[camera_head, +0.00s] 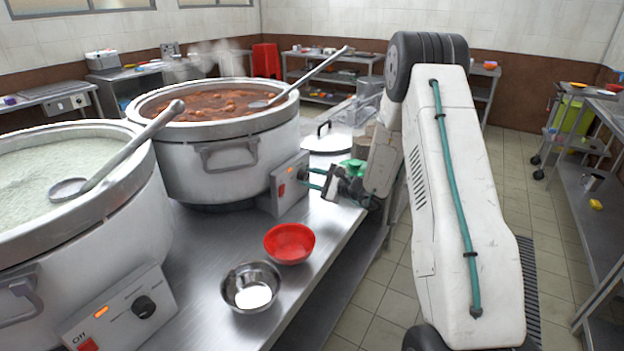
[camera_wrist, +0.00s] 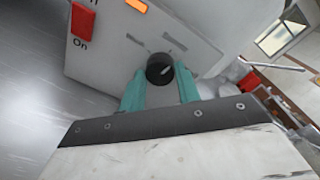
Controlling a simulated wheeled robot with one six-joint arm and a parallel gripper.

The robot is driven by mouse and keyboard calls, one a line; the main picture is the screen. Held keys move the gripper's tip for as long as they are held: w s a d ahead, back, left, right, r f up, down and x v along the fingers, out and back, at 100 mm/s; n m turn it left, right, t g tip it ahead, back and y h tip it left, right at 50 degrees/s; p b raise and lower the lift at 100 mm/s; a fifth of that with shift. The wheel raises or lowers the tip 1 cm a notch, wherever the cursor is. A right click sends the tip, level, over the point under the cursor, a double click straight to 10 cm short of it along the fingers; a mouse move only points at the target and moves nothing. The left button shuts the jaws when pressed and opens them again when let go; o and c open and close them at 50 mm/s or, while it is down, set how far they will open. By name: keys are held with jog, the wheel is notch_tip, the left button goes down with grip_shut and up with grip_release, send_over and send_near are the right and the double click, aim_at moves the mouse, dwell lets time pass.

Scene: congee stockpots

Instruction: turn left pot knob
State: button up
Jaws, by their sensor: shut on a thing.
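The farther pot (camera_head: 228,165), silver and filled with reddish-brown stew, has a control box (camera_head: 288,190) with a black knob (camera_head: 302,174) facing right. My gripper (camera_head: 317,180) reaches this box from the right, its teal fingers at the knob. In the wrist view my gripper (camera_wrist: 161,80) has one finger on each side of the black knob (camera_wrist: 159,66), shut on it. A red switch (camera_wrist: 83,24) marked "On" and a lit orange lamp (camera_wrist: 137,5) are on the same panel. The nearer pot (camera_head: 90,225), at the picture's left, holds pale congee; its knob (camera_head: 144,307) is free.
A red bowl (camera_head: 289,243) and a metal bowl (camera_head: 252,287) stand on the steel counter (camera_head: 205,240) in front of the farther pot. Ladles lean in both pots. A lid (camera_head: 327,141) lies behind the gripper. Tiled floor is open at right.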

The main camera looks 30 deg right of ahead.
jog(key=shift+n, duration=1)
jog(key=o, duration=1)
jog(key=shift+c, duration=0.2)
jog(key=v, duration=0.7)
jog(key=shift+s+d, duration=0.15)
jog(key=shift+s, duration=0.25)
